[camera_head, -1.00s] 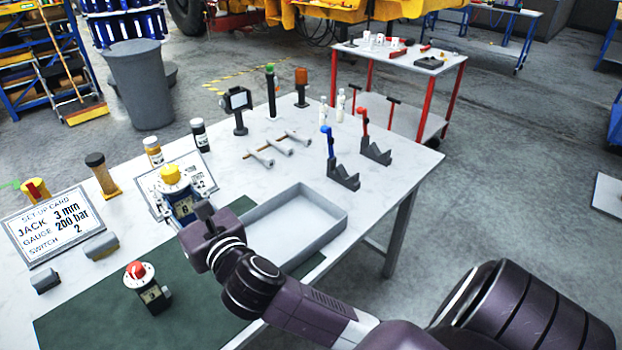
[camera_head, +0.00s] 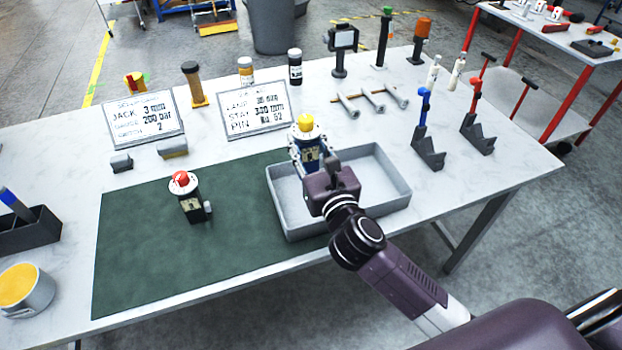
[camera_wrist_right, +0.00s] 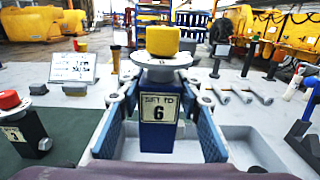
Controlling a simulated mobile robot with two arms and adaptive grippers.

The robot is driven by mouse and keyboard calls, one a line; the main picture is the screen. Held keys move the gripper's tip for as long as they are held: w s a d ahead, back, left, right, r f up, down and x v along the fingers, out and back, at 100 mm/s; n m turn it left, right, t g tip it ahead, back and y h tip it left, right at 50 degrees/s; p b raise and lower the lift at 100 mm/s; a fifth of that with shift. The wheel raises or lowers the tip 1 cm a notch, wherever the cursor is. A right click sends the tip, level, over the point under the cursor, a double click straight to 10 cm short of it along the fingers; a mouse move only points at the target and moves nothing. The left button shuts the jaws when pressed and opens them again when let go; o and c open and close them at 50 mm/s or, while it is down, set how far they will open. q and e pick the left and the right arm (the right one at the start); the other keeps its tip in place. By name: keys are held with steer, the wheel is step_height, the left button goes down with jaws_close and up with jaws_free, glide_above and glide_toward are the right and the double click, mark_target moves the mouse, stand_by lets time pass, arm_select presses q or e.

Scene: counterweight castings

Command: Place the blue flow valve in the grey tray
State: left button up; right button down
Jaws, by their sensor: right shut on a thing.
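The blue flow valve (camera_head: 310,155) is upright, with a yellow knob, a white round flange and a label reading 6. It also shows in the right wrist view (camera_wrist_right: 160,112). My right gripper (camera_wrist_right: 158,125) is shut on its body, one finger on each side. The grey tray (camera_head: 392,206) stands on the table, partly on the green mat. The valve is over the tray's left part, near its back wall. My gripper hides its lower end, so I cannot tell whether it touches the tray floor. My left gripper is not in view.
A red-knobbed black valve (camera_head: 190,198) stands on the green mat (camera_head: 240,245). Two cards (camera_head: 145,119) (camera_head: 253,106) stand behind. Black V-stands (camera_head: 428,152) and metal rods (camera_head: 373,101) are to the right. The tray's right part is empty.

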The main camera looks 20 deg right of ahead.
mark_target(311, 170)
step_height(311, 170, down, 6)
steer(key=shift+d+r+b, duration=0.15)
steer(key=shift+r+b, duration=0.1)
steer(key=shift+b, duration=0.35)
steer(key=shift+f, duration=0.5)
step_height(311, 170, down, 4)
steer(key=shift+f+b, duration=0.1)
steer(key=shift+b, duration=0.85)
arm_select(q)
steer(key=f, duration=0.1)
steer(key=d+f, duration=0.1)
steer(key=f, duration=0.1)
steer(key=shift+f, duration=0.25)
arm_select(e)
steer(key=shift+f, duration=0.15)
steer(key=c, duration=1.4)
jaws_free()
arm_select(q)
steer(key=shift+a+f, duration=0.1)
